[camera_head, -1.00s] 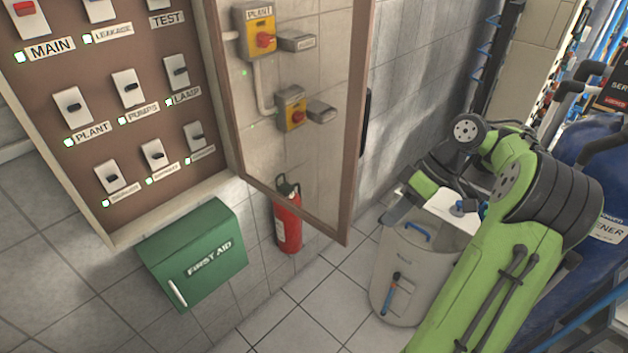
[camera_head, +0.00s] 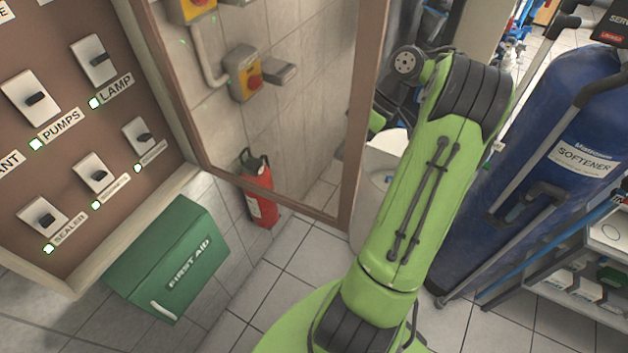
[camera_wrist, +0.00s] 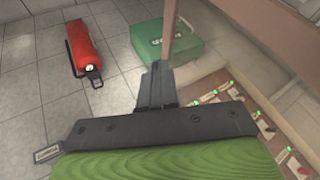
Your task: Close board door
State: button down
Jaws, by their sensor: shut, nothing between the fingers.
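The board (camera_head: 60,155) is a brown panel of labelled switches in a pale cabinet at the left of the head view. Its door (camera_head: 362,120), a clear pane in a brown frame, stands wide open to the right. In the wrist view the door's frame (camera_wrist: 173,25) shows just beyond my gripper (camera_wrist: 157,72). The fingers are together and empty, close to the frame edge; I cannot tell whether they touch it.
A green first aid box (camera_head: 170,262) sits below the board. A red fire extinguisher (camera_head: 260,195) stands by the wall behind the pane. A pale bin (camera_head: 385,165) is partly hidden behind my arm. A blue softener tank (camera_head: 560,130) stands at the right. Tiled floor shows between.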

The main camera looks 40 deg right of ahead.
aim_at(302, 201)
jog(key=a+f+b, duration=0.1)
jog(key=a+f, duration=0.1)
jog(key=a+f+b, duration=0.1)
jog(key=a+f, duration=0.1)
jog(key=a, duration=0.1)
jog(key=a+f+b, duration=0.2)
jog(key=a, duration=0.1)
jog(key=shift+w+f, duration=0.15)
jog(key=shift+w, duration=0.15)
jog(key=shift+a, duration=0.15)
